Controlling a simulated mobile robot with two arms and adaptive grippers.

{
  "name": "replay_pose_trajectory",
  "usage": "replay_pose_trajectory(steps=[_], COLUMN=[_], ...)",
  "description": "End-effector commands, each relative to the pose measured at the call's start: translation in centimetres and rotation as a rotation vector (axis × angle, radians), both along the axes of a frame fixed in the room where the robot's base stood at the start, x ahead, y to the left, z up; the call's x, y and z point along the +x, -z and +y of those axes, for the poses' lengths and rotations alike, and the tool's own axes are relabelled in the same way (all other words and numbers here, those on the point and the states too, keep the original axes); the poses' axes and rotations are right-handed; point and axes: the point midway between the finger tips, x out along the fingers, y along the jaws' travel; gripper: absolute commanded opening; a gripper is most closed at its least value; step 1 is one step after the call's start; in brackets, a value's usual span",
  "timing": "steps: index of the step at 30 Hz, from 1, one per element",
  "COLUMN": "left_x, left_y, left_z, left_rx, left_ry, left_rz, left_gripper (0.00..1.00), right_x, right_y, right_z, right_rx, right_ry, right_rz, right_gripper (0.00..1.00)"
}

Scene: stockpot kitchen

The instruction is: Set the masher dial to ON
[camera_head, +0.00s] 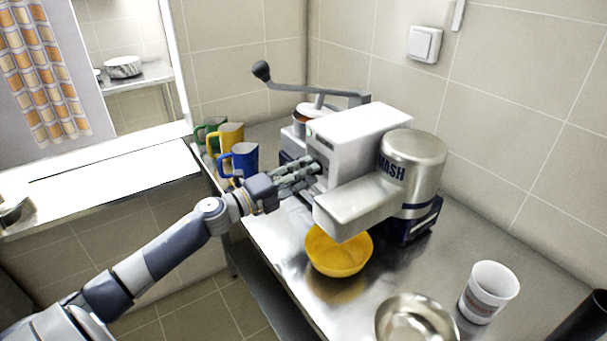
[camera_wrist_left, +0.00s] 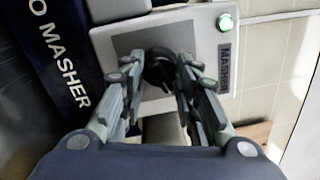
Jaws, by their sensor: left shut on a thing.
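The masher (camera_head: 357,137) is a white and steel machine on the counter, with "MASH" on its steel cylinder. The light also shows small in the head view (camera_head: 309,132). My left gripper (camera_head: 312,170) is at the panel; in the wrist view its fingers (camera_wrist_left: 160,82) are shut on the dial, one on each side. The fingers partly hide the dial, and I cannot read its setting. My right gripper is not in view.
A yellow bowl (camera_head: 338,262) sits below the masher's steel spout. Blue (camera_head: 244,158), yellow (camera_head: 230,136) and green mugs stand left of it. A crank handle (camera_head: 310,88) rises behind. A steel bowl (camera_head: 415,320) and a white cup (camera_head: 489,291) stand at the front right.

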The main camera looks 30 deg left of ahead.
Motion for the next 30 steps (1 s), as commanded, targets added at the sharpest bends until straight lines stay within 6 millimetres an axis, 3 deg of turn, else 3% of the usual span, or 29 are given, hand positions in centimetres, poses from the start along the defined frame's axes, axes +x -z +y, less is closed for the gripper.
replay_pose_trajectory(steps=[5,6,8,20,30], left_x=[0.0,0.0,0.0,-0.2,-3.7], left_y=[0.1,0.1,0.1,0.1,0.6], left_z=[-0.1,-0.1,0.0,0.1,1.4], left_rx=[0.002,0.002,0.002,-0.001,-0.001], left_ry=[0.001,0.001,0.001,0.0,0.0], left_rz=[0.002,0.002,0.002,0.001,0.005], left_gripper=[0.06,0.36,0.5,0.5,0.5], right_x=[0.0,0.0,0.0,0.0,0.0], right_y=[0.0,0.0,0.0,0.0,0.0], right_z=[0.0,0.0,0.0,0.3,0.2], right_rx=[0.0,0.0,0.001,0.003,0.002], right_ry=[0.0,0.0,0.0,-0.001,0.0], right_rz=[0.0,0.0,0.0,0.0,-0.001], right_gripper=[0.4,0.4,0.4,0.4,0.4])
